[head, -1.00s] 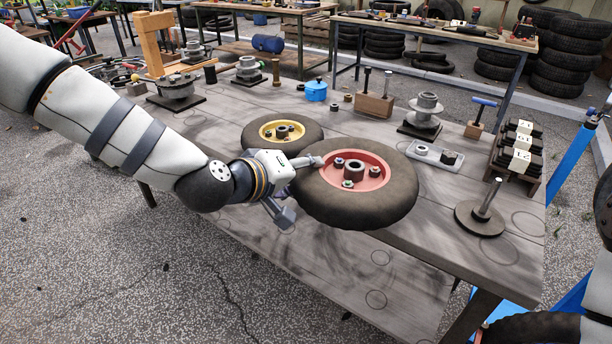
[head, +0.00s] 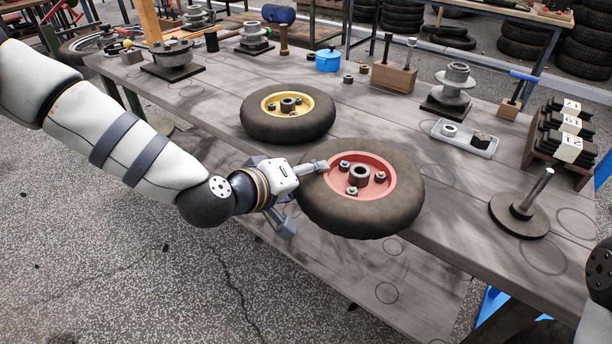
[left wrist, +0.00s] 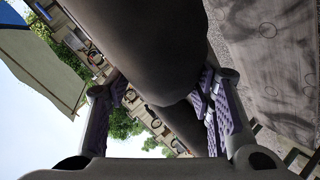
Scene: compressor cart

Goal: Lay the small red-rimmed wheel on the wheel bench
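The red-rimmed wheel (head: 403,208), with a dark tyre and nuts around its hub, is held roughly level at the front edge of the grey wooden bench (head: 215,120), its near side reaching past the edge. I cannot tell whether its underside touches the bench. My left gripper (head: 304,192) is shut on the left side of its tyre, one finger over the rim side and one below. My right gripper is out of view.
A yellow-rimmed wheel (head: 313,125) lies on the bench just behind. To the right are a spindle on a round base (head: 520,218), a small tray (head: 455,143), a hub (head: 452,88) and stacked dark blocks (head: 566,130). Bare planks lie between them.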

